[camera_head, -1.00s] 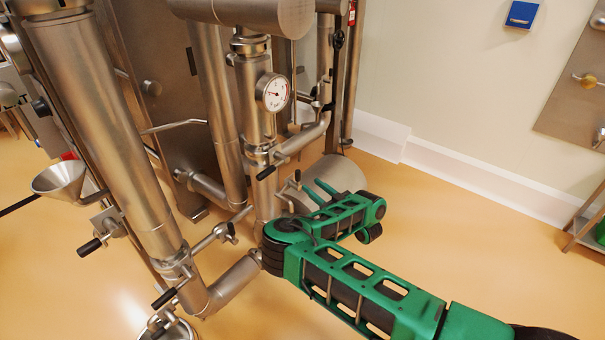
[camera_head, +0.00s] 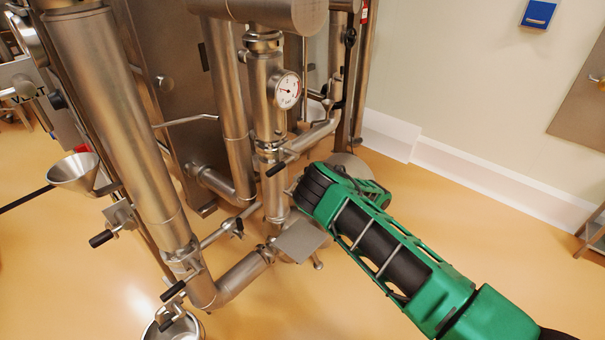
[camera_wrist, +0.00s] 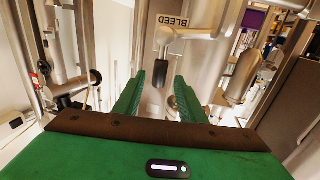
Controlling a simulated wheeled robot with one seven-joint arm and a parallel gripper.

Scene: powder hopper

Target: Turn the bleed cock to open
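In the wrist view a plate lettered BLEED (camera_wrist: 174,21) shows upside down at the top. Below it a black handle (camera_wrist: 160,73) hangs from a metal stem, pointing down in the picture. My gripper (camera_wrist: 158,86) is open, with its two green fingers spread either side of the line of this handle. The handle's end lies around the level of the fingertips, and I see no contact. In the head view my green arm (camera_head: 385,245) reaches to the pipework, and its wrist part hides my fingers. I cannot tell for sure which handle there is the bleed cock.
A dial gauge (camera_head: 287,91) sits on the upright pipe, with a black-handled cock (camera_head: 276,169) below it. A funnel (camera_head: 75,172) and more black handles (camera_head: 102,238) are at left. A tilted grey plate (camera_head: 302,240) lies close to my arm.

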